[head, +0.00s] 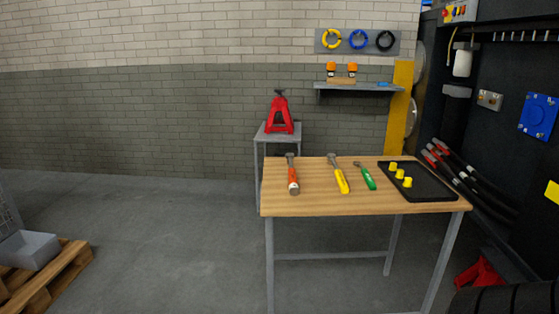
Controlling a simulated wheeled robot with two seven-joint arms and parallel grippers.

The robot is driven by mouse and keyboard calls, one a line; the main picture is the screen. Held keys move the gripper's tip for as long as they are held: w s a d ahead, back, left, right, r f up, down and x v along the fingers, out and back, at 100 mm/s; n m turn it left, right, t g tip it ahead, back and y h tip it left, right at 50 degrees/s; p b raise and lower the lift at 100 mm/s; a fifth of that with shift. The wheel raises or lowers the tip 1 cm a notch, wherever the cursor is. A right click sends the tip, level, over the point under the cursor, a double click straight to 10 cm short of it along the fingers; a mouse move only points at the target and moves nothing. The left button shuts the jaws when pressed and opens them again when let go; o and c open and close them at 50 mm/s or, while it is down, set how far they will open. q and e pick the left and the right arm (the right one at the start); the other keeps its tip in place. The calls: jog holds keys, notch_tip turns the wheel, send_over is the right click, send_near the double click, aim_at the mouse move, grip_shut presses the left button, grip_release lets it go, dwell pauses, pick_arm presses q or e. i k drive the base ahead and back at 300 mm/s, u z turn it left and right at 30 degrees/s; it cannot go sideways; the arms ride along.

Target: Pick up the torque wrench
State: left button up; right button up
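Three hand tools lie on the wooden table (310,207), apart from each other. The left one is an orange-handled tool (293,178) with grey at both ends. The middle one is a yellow-handled tool (341,181) with a grey head at the far end. The right one is a green-handled tool (368,179) with a thin grey shaft and a small head. I cannot tell for sure at this size which of them is the torque wrench. Neither of my grippers is in view.
A black tray (435,190) with three yellow pieces sits at the table's right end. A red jack stand (279,115) is on a small grey stand behind. A pallet (45,283) with a grey bin is at lower left. Open floor (170,230) lies left of the table.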

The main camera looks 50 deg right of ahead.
aim_at(289, 156)
jog(key=z, duration=0.65)
jog(key=i, duration=1.3)
jog(key=z, duration=1.2)
